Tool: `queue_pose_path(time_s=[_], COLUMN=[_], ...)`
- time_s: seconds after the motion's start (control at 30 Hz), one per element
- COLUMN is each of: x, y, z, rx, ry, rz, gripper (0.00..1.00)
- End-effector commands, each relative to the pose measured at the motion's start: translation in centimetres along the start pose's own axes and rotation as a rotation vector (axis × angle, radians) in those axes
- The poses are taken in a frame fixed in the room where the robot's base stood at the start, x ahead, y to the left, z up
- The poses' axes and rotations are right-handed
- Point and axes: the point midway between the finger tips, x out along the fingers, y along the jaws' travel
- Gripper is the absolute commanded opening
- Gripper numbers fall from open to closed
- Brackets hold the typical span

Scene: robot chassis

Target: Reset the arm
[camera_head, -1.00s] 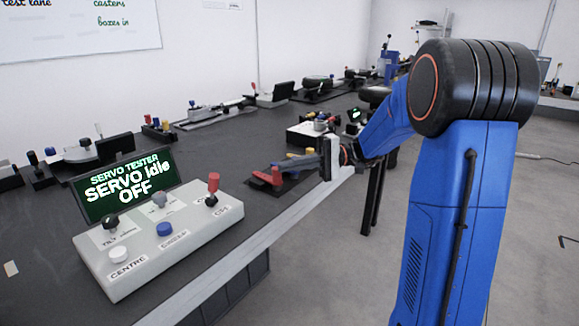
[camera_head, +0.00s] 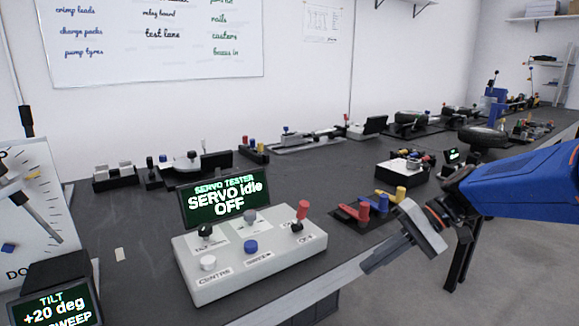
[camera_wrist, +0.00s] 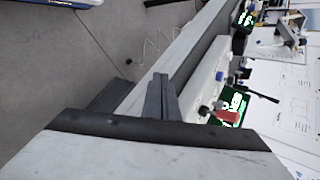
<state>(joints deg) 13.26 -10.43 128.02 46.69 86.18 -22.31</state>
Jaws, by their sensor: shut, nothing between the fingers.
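My gripper (camera_head: 376,262) is at the bench's front edge in the head view, to the right of the servo tester box, with its fingers together and nothing between them. Its closed fingers (camera_wrist: 160,97) also show in the wrist view, apart from the box. The servo tester box (camera_head: 250,262) is pale grey, with a white button, a blue button, dark-based levers and a red-topped lever (camera_head: 302,210). Its green-lit screen (camera_head: 222,200) reads "SERVO idle OFF". My blue arm (camera_head: 530,183) reaches in from the right.
A dial board (camera_head: 38,205) and a tilt display (camera_head: 55,305) reading "+20 deg" stand at the left. Red, blue and yellow pegs (camera_head: 375,203) stand on the bench just beyond my gripper. Other devices line the bench's back. Grey floor is open at the right.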

Motion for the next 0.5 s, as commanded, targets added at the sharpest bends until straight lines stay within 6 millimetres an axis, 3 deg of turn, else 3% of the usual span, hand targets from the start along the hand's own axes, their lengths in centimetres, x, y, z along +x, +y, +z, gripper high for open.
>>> queue_pose_path(time_s=[0.2,0.5], x=[1.2,0.8], y=[2.9,7.6], z=[4.7,9.3], rx=[-0.023,-0.087], ry=[0.066,0.212], rz=[0.231,0.518], gripper=[0.00,0.00])
